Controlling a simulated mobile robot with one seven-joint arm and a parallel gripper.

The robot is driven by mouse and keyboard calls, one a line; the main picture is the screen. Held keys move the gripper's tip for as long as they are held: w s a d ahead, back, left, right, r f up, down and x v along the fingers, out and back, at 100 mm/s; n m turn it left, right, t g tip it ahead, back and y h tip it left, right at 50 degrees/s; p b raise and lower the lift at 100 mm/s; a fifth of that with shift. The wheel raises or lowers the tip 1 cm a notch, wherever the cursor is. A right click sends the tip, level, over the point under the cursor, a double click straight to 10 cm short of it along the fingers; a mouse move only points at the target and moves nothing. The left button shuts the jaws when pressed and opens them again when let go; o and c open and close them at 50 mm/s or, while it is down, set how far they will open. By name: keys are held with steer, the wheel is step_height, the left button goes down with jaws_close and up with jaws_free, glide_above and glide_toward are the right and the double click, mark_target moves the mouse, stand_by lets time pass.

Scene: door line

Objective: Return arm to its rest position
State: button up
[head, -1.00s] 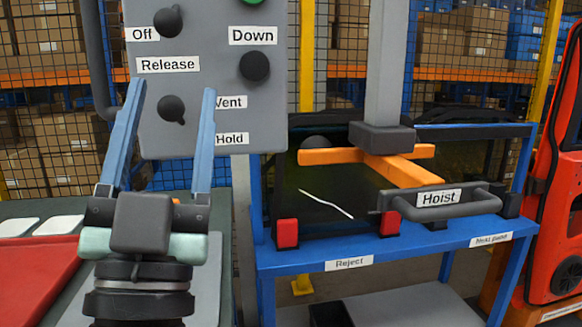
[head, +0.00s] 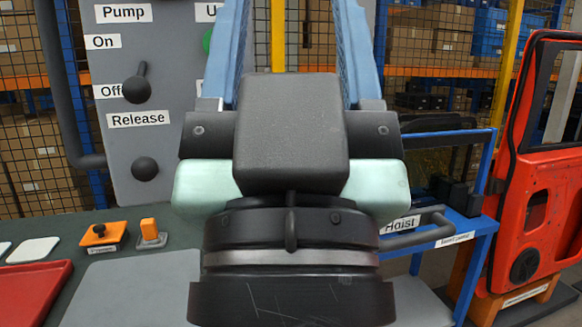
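My gripper (head: 293,50) is large in the middle of the head view, close to the camera and pointing up and away. Its two blue fingers stand wide apart, with nothing between them in the part that shows. The fingertips are cut off by the top edge of the picture. The grey control panel (head: 165,60) stands behind it at the left, with the labels Pump, On, Off and Release. The Off knob (head: 137,90) and a lower knob (head: 145,169) show clear of the gripper. The panel's right part is hidden behind my gripper.
The blue rack (head: 480,224) with the grey Hoist handle (head: 425,236) is partly hidden at the right. A red door (head: 545,170) stands at the far right.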

step_height(320, 180, up, 18)
steer(key=p, duration=1.5)
steer(key=shift+f, duration=0.2)
